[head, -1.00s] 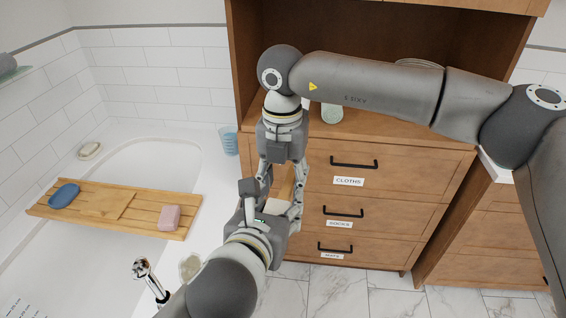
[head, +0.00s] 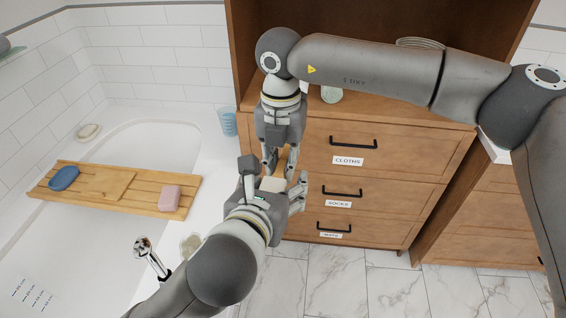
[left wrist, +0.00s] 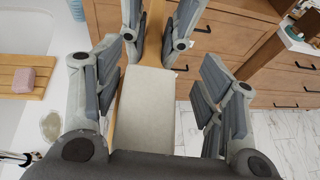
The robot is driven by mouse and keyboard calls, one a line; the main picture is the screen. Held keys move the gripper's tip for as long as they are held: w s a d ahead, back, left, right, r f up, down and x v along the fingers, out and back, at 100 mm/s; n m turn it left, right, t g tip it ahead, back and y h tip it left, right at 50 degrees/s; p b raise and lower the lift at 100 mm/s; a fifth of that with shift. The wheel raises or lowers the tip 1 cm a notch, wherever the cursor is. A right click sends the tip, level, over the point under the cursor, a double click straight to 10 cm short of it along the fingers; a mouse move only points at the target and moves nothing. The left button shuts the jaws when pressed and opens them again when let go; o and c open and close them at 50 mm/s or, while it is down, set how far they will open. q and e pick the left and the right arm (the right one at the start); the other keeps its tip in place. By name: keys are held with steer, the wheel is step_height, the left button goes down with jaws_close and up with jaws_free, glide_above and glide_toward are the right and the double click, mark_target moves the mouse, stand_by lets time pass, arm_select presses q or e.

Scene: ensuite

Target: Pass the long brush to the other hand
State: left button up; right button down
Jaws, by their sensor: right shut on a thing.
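The long brush has a pale rectangular head and a wooden handle. Its head (head: 272,184) shows between the two grippers in the head view, and in the left wrist view it fills the middle (left wrist: 145,105). My right gripper (head: 279,170) comes down from above and is shut on the wooden handle; its fingers also show at the top of the left wrist view (left wrist: 155,50). My left gripper (head: 272,184) is open below it, with one finger on each side of the brush head. In the left wrist view gaps show between the head and both left fingers (left wrist: 160,85).
A wooden cabinet (head: 385,150) with labelled drawers stands close behind the grippers. To the left is a bathtub (head: 150,145) with a wooden tray (head: 105,187) holding a blue item and a pink soap. A chrome tap (head: 150,258) stands near my left arm. A blue cup (head: 228,121) sits behind.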

arm_select(q)
steer(key=shift+o, duration=0.7)
steer(key=shift+r, duration=0.1)
